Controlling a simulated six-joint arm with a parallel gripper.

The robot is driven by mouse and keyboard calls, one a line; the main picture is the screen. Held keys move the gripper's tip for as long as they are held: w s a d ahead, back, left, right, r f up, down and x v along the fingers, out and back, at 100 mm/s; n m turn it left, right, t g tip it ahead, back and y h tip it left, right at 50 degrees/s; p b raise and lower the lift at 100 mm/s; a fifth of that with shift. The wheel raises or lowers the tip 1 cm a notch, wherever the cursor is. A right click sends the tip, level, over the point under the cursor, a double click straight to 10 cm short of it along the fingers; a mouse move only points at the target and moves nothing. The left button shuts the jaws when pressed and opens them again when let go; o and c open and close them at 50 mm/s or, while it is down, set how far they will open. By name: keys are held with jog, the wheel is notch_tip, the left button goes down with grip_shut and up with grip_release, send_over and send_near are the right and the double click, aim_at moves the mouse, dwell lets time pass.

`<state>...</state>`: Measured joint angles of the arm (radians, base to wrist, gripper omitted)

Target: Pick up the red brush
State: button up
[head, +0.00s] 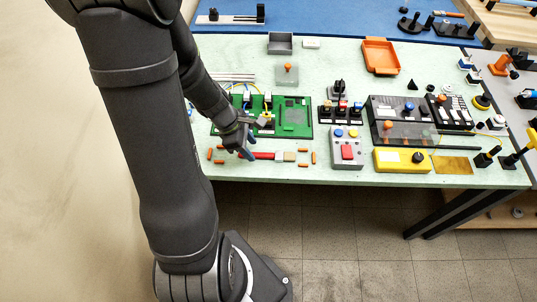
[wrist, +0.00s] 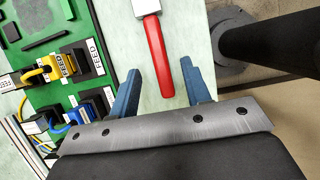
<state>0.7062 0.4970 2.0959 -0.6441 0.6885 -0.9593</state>
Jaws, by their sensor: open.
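The red brush lies flat on the pale green table near its front edge. In the head view its red handle (head: 263,156) points left and its ferrule and bristle end points right. In the wrist view the red handle (wrist: 158,55) runs from the top centre down between my fingers, and only part of the pale ferrule shows at the top edge. My gripper (wrist: 163,90) is open, with its two blue fingers on either side of the handle's end and apart from it. In the head view my gripper (head: 248,154) is at the handle's left end. The bristles are out of the wrist view.
A green circuit board (head: 292,117) with yellow and blue cables lies just behind the brush. Several small orange pieces (head: 313,157) lie around it. A grey box with a red button (head: 347,152) stands to the right. The table's front edge is close.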

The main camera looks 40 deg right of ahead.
jog(key=shift+x, duration=1.25)
grip_shut()
jog(key=shift+r, duration=0.1)
jog(key=shift+r, duration=0.4)
jog(key=r, duration=0.3)
jog(key=shift+s+r, duration=0.2)
jog(key=shift+r, duration=0.1)
jog(key=s+d+r, duration=0.1)
jog(key=s+r, duration=0.5)
jog(key=s, duration=0.5)
jog(key=shift+d+r, duration=0.2)
